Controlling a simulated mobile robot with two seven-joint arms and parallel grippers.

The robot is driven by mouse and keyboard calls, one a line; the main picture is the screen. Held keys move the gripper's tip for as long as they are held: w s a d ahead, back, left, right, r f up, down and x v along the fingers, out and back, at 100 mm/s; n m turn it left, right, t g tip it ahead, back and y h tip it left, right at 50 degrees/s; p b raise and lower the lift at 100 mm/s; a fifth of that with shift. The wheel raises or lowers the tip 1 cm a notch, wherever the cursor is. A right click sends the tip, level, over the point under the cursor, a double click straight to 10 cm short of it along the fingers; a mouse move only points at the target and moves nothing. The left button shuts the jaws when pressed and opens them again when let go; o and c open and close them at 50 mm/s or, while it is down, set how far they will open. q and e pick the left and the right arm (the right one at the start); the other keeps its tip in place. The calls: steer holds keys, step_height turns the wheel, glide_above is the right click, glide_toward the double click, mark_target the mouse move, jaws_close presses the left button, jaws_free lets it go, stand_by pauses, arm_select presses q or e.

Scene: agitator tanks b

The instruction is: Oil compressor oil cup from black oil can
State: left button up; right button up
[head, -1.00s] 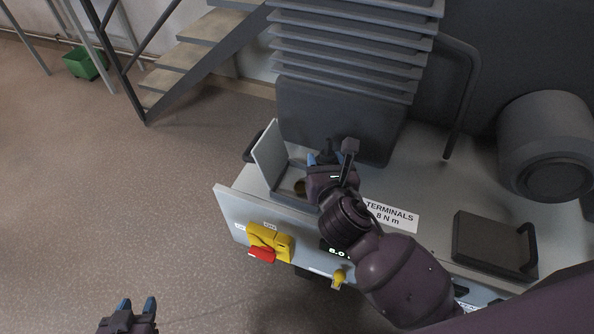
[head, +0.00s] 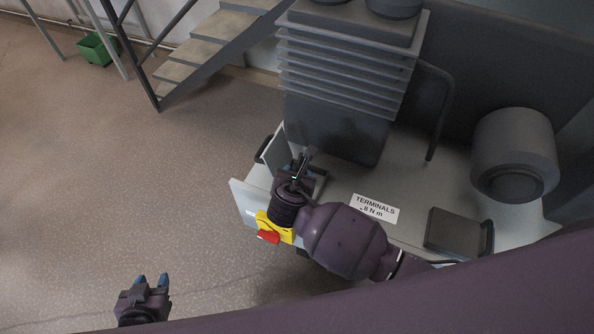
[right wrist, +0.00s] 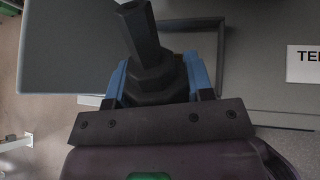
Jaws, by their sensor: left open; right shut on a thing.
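My right gripper (head: 297,178) is shut on the black oil can (head: 305,160), above a grey open box beside a raised lid (head: 275,150). In the right wrist view the can (right wrist: 146,52) sits between the blue fingers of the gripper (right wrist: 156,78), its dark spout pointing up and slightly left in the picture. My left gripper (head: 151,282) is open and empty over the floor at lower left. I cannot make out the oil cup; my right gripper and arm cover part of the box.
A finned dark unit (head: 345,70) stands behind the box. A yellow and red switch (head: 270,230) is on the front panel. A "TERMINALS" label (head: 375,208), a dark block with a handle (head: 455,232) and a grey cylinder (head: 514,150) lie to the right.

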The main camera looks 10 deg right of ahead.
steer(key=shift+r+p, duration=0.15)
steer(key=shift+p, duration=0.3)
steer(key=g+y, duration=0.1)
steer(key=s+a+f+g+y, duration=0.1)
steer(key=g, duration=0.1)
steer(key=shift+s, duration=0.25)
steer(key=g, duration=0.1)
steer(key=s+g+y, duration=0.1)
steer(key=g, duration=0.1)
steer(key=shift+a+f+m+y, duration=0.2)
steer(key=shift+a+m+y, duration=0.1)
steer(key=shift+a+m, duration=0.1)
steer(key=shift+s+a+f+g+y, duration=0.1)
steer(key=shift+s+f+g+y, duration=0.15)
steer(key=shift+g+y, duration=0.45)
steer(key=shift+s+a+f+g+y, duration=0.15)
steer(key=shift+f+g+y, duration=0.2)
steer(key=shift+g, duration=0.65)
steer(key=shift+r+m+g+y, duration=0.4)
steer(key=shift+r+g+y, duration=0.4)
steer(key=shift+g, duration=0.3)
